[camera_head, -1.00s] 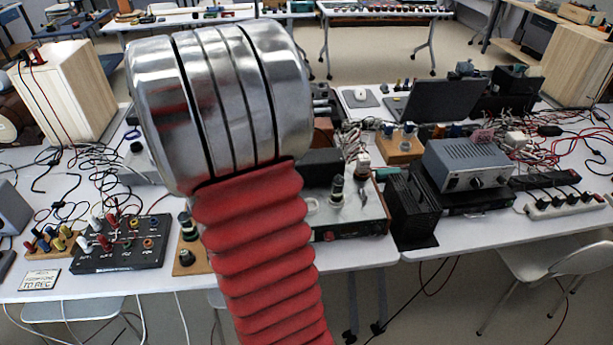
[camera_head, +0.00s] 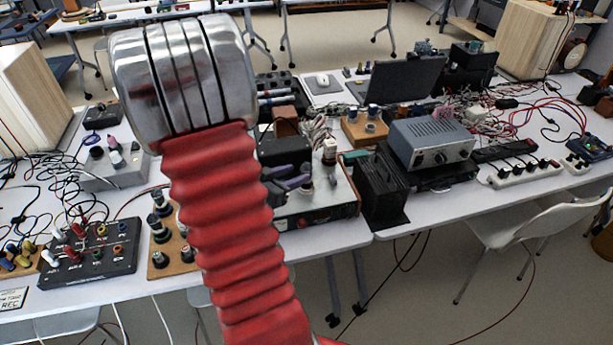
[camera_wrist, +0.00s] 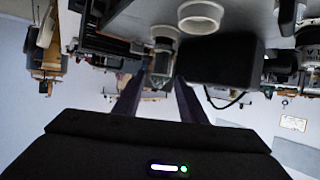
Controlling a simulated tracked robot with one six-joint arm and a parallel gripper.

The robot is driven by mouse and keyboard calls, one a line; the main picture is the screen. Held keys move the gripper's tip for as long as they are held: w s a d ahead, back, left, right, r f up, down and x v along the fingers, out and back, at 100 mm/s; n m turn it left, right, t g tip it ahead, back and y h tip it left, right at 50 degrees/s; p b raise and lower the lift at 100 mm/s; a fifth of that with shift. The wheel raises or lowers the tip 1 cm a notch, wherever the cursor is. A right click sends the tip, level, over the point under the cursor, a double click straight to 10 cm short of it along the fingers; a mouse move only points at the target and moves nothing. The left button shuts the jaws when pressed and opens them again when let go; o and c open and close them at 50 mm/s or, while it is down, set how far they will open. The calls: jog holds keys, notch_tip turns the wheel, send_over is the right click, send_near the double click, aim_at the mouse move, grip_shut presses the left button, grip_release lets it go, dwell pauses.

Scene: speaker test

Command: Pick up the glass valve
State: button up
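An upright glass valve (camera_head: 307,190) stands on the amplifier chassis (camera_head: 338,199) and is partly hidden by my gripper (camera_head: 303,176). A second upright tube with a pale top (camera_head: 329,150) stands behind it. In the wrist view, which looks upside down, a clear glass valve (camera_wrist: 163,60) shows just past and between my fingertips (camera_wrist: 157,80). The fingers are spread, with the gap empty near the camera. I cannot tell whether the tips reach around the valve.
A black box (camera_head: 284,151) stands close behind my gripper. A black finned unit (camera_head: 380,190) is to the right, with a grey power supply (camera_head: 432,142) beyond. A wooden base with several tubes (camera_head: 160,259) and a black jack panel (camera_head: 90,255) stand left.

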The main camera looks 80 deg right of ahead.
aim_at(302, 171)
jog(key=shift+x, duration=2.65)
jog(key=shift+f, duration=0.1)
jog(key=shift+x, duration=2.55)
jog(key=shift+c, duration=0.3)
jog(key=c, duration=0.8)
